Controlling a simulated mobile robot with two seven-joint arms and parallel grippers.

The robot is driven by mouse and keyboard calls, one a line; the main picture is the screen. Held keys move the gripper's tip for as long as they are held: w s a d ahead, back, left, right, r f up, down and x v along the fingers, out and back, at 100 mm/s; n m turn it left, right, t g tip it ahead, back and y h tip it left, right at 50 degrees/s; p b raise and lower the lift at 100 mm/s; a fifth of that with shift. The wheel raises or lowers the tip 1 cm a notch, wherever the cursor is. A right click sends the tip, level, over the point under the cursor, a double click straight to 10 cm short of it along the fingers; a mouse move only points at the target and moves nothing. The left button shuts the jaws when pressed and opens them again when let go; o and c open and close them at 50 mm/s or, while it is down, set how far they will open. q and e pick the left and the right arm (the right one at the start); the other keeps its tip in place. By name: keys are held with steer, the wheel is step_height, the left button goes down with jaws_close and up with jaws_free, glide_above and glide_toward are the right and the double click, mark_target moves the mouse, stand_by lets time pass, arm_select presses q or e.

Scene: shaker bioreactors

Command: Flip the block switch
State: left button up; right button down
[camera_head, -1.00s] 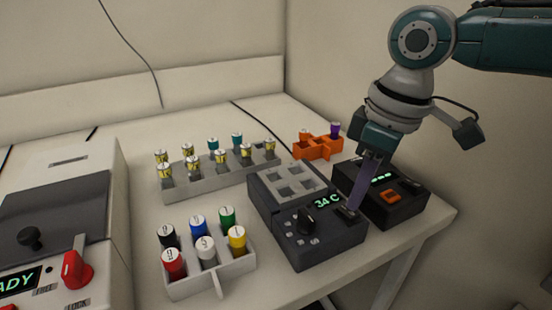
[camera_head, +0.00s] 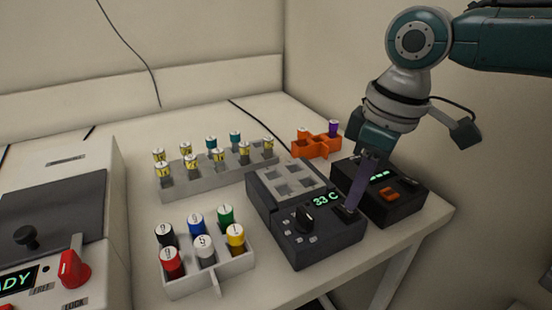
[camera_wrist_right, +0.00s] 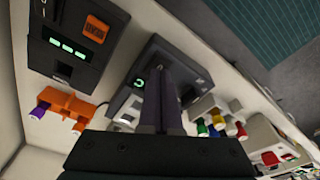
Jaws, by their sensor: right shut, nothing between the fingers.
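The dark block heater (camera_head: 318,248) stands near the table's front right, with an empty grey block (camera_head: 292,178) on top. Its green display (camera_head: 327,200) reads 33 C, and a black knob (camera_head: 304,219) sits left of it. The block switch (camera_head: 346,214) is at the right of its front panel, partly hidden by my fingers. My right gripper (camera_head: 351,208) is shut and empty, its fingertips pointing down at the switch; I cannot tell whether they touch. In the right wrist view the shut fingers (camera_wrist_right: 167,75) cover part of the heater. My left gripper is out of view.
A second dark device (camera_head: 395,205) with an orange button stands close on the right. An orange rack (camera_head: 318,148) is behind, a grey vial rack (camera_head: 215,180) back left, and a rack of coloured-cap tubes (camera_head: 215,276) front left. A large machine (camera_head: 75,290) fills the left.

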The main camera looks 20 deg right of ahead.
steer(key=shift+f+b, duration=0.35)
steer(key=shift+f, duration=0.35)
stand_by(0.3)
step_height(320, 180, up, 4)
steer(key=p, duration=0.4)
steer(key=shift+p, duration=0.35)
step_height(320, 180, up, 3)
steer(key=p, duration=0.3)
steer(key=shift+r+p, duration=0.1)
steer(key=shift+p, duration=0.2)
